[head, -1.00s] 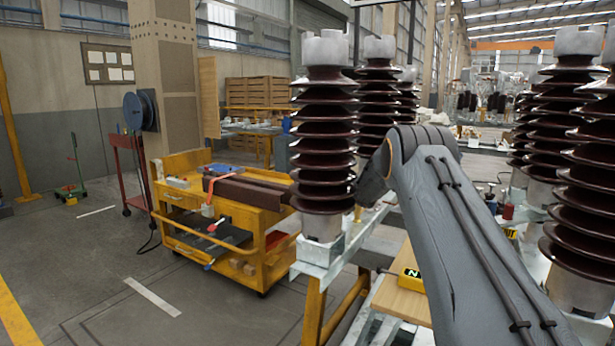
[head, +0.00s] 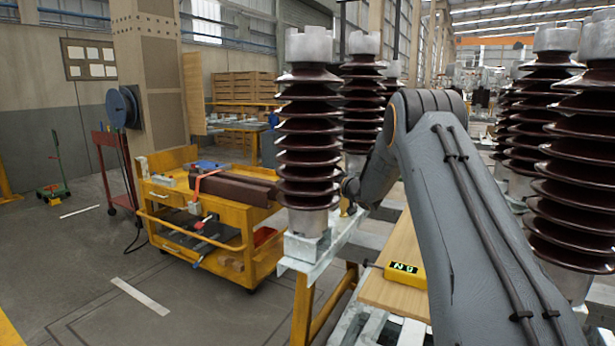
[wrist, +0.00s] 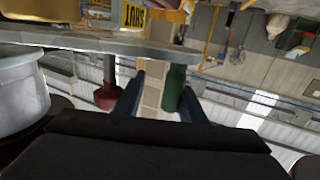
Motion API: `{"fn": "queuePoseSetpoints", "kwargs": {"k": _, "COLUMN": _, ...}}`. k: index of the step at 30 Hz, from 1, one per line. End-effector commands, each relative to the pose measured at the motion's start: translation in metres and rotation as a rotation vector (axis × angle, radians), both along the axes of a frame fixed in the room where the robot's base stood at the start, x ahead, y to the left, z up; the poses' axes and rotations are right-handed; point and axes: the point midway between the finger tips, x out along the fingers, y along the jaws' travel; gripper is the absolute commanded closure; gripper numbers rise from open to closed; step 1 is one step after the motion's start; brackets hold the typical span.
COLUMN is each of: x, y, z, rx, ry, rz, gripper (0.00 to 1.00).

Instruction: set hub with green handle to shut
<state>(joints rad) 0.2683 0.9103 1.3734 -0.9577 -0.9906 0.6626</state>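In the wrist view a green handle (wrist: 175,86) shows between the fingers of my gripper (wrist: 160,98), nearer the right finger. A gap remains toward the left finger, and I cannot tell whether the handle touches the right one. My gripper is open. A yellow label reading SHUT (wrist: 133,14) appears upside down at the top of the wrist view. In the head view my arm hides my gripper, the green handle and the hub.
A dark red part (wrist: 107,95) shows left of the left finger. A grey beam (wrist: 100,42) crosses the wrist view. In the head view, ribbed brown insulators (head: 308,140) stand on both sides of my arm. A yellow box (head: 404,272) rests on a wooden board. A yellow cart (head: 235,240) stands left.

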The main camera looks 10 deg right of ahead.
Motion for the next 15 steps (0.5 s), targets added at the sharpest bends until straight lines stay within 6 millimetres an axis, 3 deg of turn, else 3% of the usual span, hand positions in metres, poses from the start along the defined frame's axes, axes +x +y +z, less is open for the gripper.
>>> {"fn": "queuePoseSetpoints", "kwargs": {"k": 3, "x": -0.008, "y": -0.009, "z": 0.0, "rx": 0.0, "ry": 0.003, "rz": -0.011, "gripper": 0.65}}
{"fn": "queuePoseSetpoints", "kwargs": {"k": 15, "x": -0.033, "y": -0.001, "z": 0.0, "rx": 0.0, "ry": 0.004, "rz": 0.004, "gripper": 0.65}}
